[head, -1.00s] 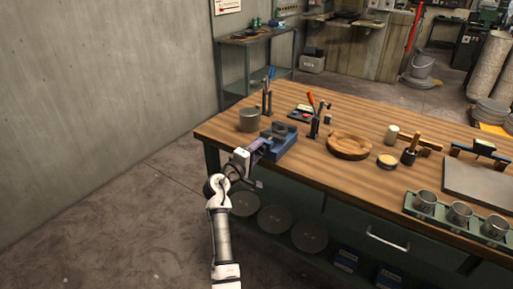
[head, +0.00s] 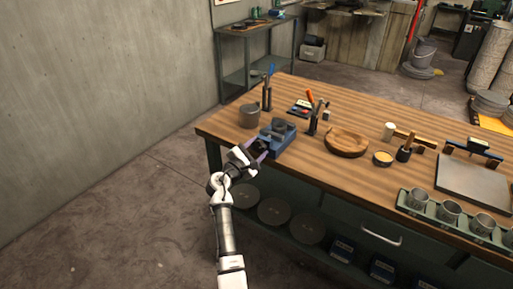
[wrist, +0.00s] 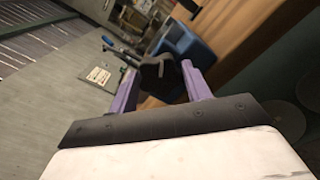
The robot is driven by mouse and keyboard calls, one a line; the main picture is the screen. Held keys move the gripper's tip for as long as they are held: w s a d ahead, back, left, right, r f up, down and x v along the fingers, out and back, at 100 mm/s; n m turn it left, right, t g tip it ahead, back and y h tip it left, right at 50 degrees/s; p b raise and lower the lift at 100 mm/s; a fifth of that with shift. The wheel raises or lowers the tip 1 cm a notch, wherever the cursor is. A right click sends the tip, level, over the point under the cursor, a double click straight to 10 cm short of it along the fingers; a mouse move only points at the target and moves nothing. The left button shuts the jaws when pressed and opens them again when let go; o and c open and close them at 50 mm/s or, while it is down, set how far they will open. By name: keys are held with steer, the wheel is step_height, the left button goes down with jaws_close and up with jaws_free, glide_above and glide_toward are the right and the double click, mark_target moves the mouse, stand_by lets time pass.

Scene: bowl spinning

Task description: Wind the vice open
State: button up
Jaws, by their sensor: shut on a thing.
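The blue vice (head: 277,137) sits at the near left edge of the wooden bench, its grey jaws on top. It also shows in the wrist view (wrist: 190,48), tilted by the camera's roll. My gripper (head: 258,152) is at the vice's front end, just off the bench edge. In the wrist view its two purple fingers stand on either side of a dark knob-like handle (wrist: 158,74) at the vice's front. The gripper is shut on this handle. The gap between the vice jaws is too small to judge.
On the bench (head: 300,168), a grey pot (head: 249,116) stands left of the vice. Tool stands (head: 313,122) and a round wooden dish (head: 347,142) are to the right. Below is a shelf with dark discs (head: 272,211). The floor at left is clear.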

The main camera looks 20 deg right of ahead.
steer(key=n, duration=1.1)
steer(key=shift+n, duration=0.4)
stand_by(0.3)
steer(key=o, duration=1)
steer(key=shift+c, duration=0.2)
steer(key=b+v, duration=0.3)
steer(key=v, duration=1)
steer(key=shift+s+a, duration=0.25)
steer(key=shift+a, duration=0.05)
